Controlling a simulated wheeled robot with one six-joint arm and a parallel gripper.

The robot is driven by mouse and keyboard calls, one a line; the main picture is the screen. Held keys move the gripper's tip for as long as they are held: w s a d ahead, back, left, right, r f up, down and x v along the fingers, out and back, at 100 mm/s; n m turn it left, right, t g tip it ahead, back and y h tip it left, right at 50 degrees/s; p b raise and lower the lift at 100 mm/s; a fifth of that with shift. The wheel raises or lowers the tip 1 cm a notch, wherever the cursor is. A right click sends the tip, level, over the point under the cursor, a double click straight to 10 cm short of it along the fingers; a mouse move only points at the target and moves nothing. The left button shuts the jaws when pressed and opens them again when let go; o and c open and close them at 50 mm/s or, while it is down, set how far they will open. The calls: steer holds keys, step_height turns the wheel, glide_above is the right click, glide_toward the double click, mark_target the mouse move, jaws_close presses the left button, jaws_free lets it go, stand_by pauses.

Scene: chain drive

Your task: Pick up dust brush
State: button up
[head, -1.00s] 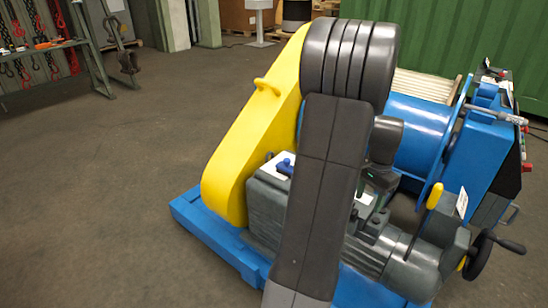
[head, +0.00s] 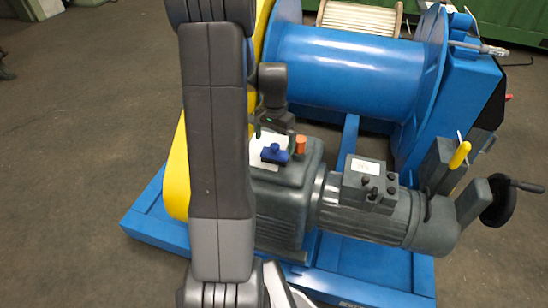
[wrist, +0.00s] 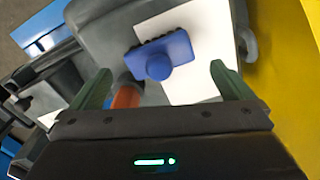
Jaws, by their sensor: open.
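The dust brush is a small blue block with a round knob and dark bristles along one edge. It lies on a white sheet on top of the grey gearbox, and shows in the head view (head: 274,153) and the wrist view (wrist: 168,55). My gripper (wrist: 160,72) is open and empty, with its two green fingers apart on either side of the brush's knob in the picture. In the head view my gripper (head: 272,128) hangs over the gearbox, just behind the brush, partly hidden by my arm.
An orange cylinder (head: 300,145) stands beside the brush and close to my left finger in the wrist view (wrist: 127,97). The yellow guard (head: 177,175), blue drum (head: 340,70), grey motor (head: 375,212) and handwheel (head: 500,200) surround the gearbox. The floor (head: 80,120) at left is clear.

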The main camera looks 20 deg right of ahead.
mark_target(274, 154)
step_height(274, 154, down, 6)
steer(key=shift+f+b, duration=0.25)
steer(key=shift+b, duration=0.55)
steer(key=shift+c, duration=0.2)
steer(key=c, duration=0.8)
